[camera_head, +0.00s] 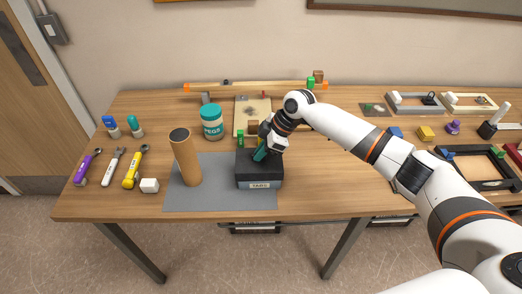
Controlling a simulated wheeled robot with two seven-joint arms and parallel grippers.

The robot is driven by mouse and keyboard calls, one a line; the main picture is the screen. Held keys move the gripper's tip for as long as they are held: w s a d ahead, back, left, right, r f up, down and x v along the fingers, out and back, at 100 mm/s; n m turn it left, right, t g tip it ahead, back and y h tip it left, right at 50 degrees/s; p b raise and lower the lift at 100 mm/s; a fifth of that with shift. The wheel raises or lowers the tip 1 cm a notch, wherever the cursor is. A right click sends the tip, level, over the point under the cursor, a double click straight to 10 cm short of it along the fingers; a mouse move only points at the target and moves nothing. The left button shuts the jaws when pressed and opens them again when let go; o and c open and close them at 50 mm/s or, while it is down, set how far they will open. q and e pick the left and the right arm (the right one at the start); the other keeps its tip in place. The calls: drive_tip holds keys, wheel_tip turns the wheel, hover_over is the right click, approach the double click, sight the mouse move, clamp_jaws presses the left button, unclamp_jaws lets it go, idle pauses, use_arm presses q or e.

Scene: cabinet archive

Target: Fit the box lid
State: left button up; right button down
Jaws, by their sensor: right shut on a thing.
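A dark box (259,183) with a pale front label stands on the grey mat (220,201). My right gripper (262,151) reaches down from the right to the top of the box and is shut on the box lid (246,161), a dark piece at the box's top. A teal part shows between the gripper and the lid. The lid is at or just over the box; I cannot tell if it is seated flush. The gripper hides part of the lid. My left gripper is not in view.
A tall brown cylinder (185,159) stands on the mat left of the box. A teal-lidded jar (211,122) is behind. Trays (480,184) and small blocks crowd the right. The wooden table (335,185) is clear right of the box.

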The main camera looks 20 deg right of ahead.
drive_tip(key=shift+s+f, duration=0.1)
idle(0.3)
drive_tip(key=c, duration=1.4)
unclamp_jaws()
drive_tip(key=shift+c, duration=0.2)
drive_tip(key=shift+p+v, duration=2.05)
drive_tip(key=shift+v, duration=0.5)
